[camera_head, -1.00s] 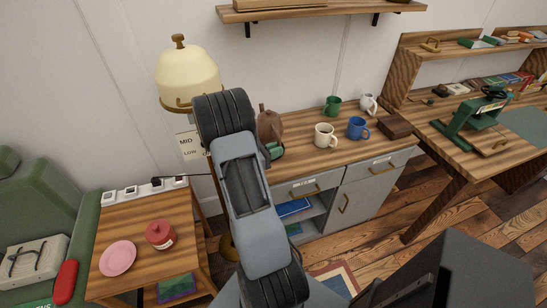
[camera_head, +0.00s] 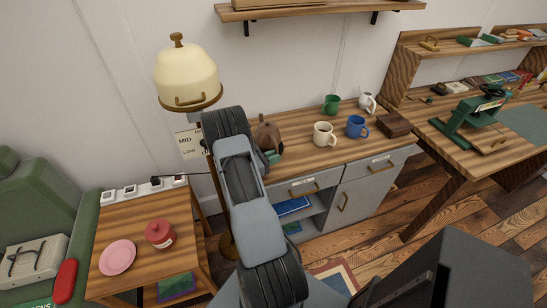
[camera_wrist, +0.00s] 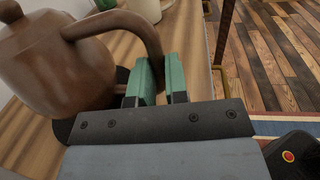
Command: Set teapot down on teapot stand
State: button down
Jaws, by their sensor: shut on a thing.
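The brown teapot (camera_head: 267,136) is over the left part of the grey cabinet's wooden top in the head view, partly hidden by my arm. In the wrist view the teapot (camera_wrist: 55,65) fills the left side, about upright. Its curved handle comes down to the green pads of my gripper (camera_wrist: 162,80), which is shut on the handle. In the head view my gripper (camera_head: 273,157) shows only as a bit of green beside the teapot.
A cream mug (camera_head: 324,134), blue mug (camera_head: 356,126), green mug (camera_head: 331,104), white mug (camera_head: 367,103) and wooden box (camera_head: 394,124) stand right of the teapot. A cream lamp (camera_head: 187,75) rises close left of my arm. A wall shelf (camera_head: 320,10) hangs above.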

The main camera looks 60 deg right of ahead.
jog(key=shift+f, duration=0.15)
jog(key=c, duration=1.1)
grip_release()
jog(key=shift+r, duration=0.2)
jog(key=b+v, duration=0.2)
jog(key=v, duration=1)
jog(key=s+a+r+m+t+y, duration=0.2)
jog(key=a+r+m+t+y, duration=0.2)
jog(key=a, duration=0.5)
jog(key=s+a+r+m+t+y, duration=0.3)
jog(key=a+r+y, duration=0.3)
jog(key=a, duration=0.4)
jog(key=s+a+r+m+t+y, duration=0.2)
jog(key=a+r+m+t+y, duration=0.2)
jog(key=a, duration=0.6)
jog(key=shift+s+r+m+t+y, duration=0.2)
jog(key=shift+r+m+y, duration=0.2)
jog(key=shift+y, duration=0.1)
jog(key=shift+s+r+m+t+y, duration=0.2)
jog(key=shift+r+m+y, duration=0.1)
jog(key=shift+r+y, duration=0.2)
